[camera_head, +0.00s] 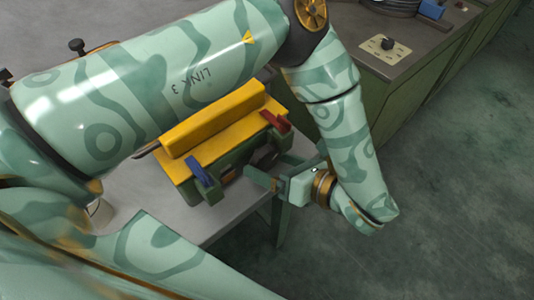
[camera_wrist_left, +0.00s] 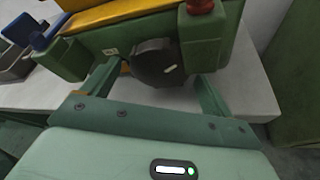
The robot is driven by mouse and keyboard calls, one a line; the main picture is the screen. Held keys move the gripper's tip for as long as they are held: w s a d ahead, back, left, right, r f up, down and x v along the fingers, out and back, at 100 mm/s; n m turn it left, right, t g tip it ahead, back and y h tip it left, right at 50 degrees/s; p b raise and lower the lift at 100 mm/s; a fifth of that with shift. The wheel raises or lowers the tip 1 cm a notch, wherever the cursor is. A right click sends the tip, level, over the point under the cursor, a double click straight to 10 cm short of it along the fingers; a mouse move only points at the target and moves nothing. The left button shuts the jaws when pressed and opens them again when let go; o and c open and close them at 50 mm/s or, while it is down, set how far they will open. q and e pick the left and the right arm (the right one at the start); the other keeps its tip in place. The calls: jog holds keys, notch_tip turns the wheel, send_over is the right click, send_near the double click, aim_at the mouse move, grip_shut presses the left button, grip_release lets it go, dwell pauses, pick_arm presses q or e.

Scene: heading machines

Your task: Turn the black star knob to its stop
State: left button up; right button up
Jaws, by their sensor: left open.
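The black star knob (camera_wrist_left: 152,64), with a pale mark on its face, sits on the front of the green machine with the yellow top (camera_head: 222,128). My left gripper (camera_head: 270,168) is in front of that machine face. In the left wrist view its two fingers (camera_wrist_left: 158,74) are spread, one to each side of the knob. I see a gap between knob and fingers, and cannot tell how deep the fingers reach. In the head view the knob is mostly hidden in shadow between the gripper and the machine. My right gripper is not in view.
A blue lever (camera_head: 200,171) and a red lever (camera_head: 276,122) stick out on either side of the knob. The machine stands near the edge of a grey table (camera_head: 218,222). Another bench with a dial plate (camera_head: 386,50) stands at the upper right. Open floor lies to the right.

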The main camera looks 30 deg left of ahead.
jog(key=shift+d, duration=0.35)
pick_arm(q)
jog(key=c, duration=1)
jog(key=shift+w+f+m+g+y+b, duration=0.15)
jog(key=shift+m+g+y+b, duration=0.25)
jog(key=shift+m, duration=0.5)
jog(key=m+g+b, duration=0.1)
jog(key=b, duration=0.1)
jog(key=shift+f+m+y+b, duration=0.3)
jog(key=shift+f+y, duration=0.05)
jog(key=shift+y, duration=0.05)
jog(key=shift+r+m+b, duration=0.3)
jog(key=shift+m+b, duration=0.1)
jog(key=shift+r, duration=0.1)
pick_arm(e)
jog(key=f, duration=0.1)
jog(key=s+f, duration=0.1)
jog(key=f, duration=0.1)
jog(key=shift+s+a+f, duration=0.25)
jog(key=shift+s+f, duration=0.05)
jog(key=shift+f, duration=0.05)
